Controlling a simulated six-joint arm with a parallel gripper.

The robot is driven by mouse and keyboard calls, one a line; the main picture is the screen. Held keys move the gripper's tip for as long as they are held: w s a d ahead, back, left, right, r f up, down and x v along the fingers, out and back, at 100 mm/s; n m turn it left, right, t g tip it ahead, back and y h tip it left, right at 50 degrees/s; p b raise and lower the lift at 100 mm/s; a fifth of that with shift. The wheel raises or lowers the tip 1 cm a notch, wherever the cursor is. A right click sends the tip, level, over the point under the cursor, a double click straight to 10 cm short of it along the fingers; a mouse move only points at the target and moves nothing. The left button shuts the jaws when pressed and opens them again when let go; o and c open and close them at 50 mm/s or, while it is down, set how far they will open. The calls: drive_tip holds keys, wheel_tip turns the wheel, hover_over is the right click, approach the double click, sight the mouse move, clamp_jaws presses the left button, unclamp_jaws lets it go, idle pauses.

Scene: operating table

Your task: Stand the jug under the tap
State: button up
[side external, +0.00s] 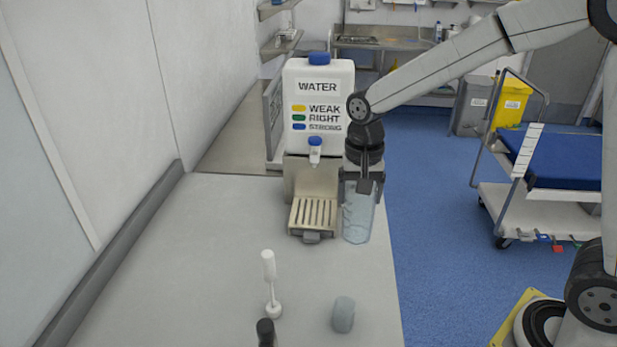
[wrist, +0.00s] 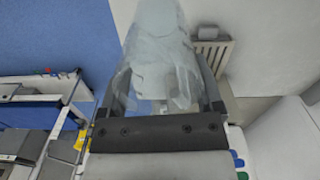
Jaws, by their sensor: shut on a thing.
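The clear jug (side external: 358,218) is upright in my gripper (side external: 363,185), at the right of the water dispenser's drip tray. It also shows in the wrist view (wrist: 158,45), between the two fingers of my gripper (wrist: 163,100). My gripper is shut on it. The white dispenser (side external: 318,105) is marked WATER and has a blue cap. Its tap (side external: 315,150) has a blue top and sits above the slatted drip tray (side external: 313,213). The tray is bare and also shows in the wrist view (wrist: 210,52). Whether the jug touches the table is unclear.
A pale blue-grey cup (side external: 343,314) and a white stick-like tool on a round foot (side external: 270,285) stand toward the front of the table (side external: 180,270). A dark object (side external: 265,332) is at the front edge. A trolley (side external: 550,165) stands at the right.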

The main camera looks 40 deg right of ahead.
sight(353, 191)
drive_tip(key=shift+w+d+f+n, duration=0.6)
drive_tip(key=shift+w+n, duration=0.15)
drive_tip(key=shift+n, duration=0.6)
drive_tip(key=shift+w+d+f+n, duration=0.55)
drive_tip(key=shift+w+n, duration=0.25)
drive_tip(key=shift+n, duration=0.5)
drive_tip(key=shift+w+d+f+n, duration=0.45)
drive_tip(key=shift+w+f+n, duration=0.25)
drive_tip(key=shift+n, duration=0.65)
drive_tip(key=shift+r, duration=0.1)
drive_tip(key=s+r+m, duration=0.1)
drive_tip(key=m, duration=0.1)
drive_tip(key=s+a+m, duration=0.1)
drive_tip(key=s+a+r+m, duration=0.1)
drive_tip(key=m, duration=0.1)
drive_tip(key=shift+s+a+r+m, duration=0.1)
drive_tip(key=shift+a+r+m, duration=0.15)
drive_tip(key=shift+r+m, duration=0.1)
drive_tip(key=s+a+r+m, duration=0.2)
drive_tip(key=s+m, duration=0.3)
drive_tip(key=m, duration=0.3)
drive_tip(key=s+a+r+m, duration=0.2)
drive_tip(key=s+m, duration=0.4)
drive_tip(key=m, duration=0.3)
drive_tip(key=shift+a+r, duration=0.3)
drive_tip(key=shift+r, duration=0.15)
drive_tip(key=shift+s, duration=0.1)
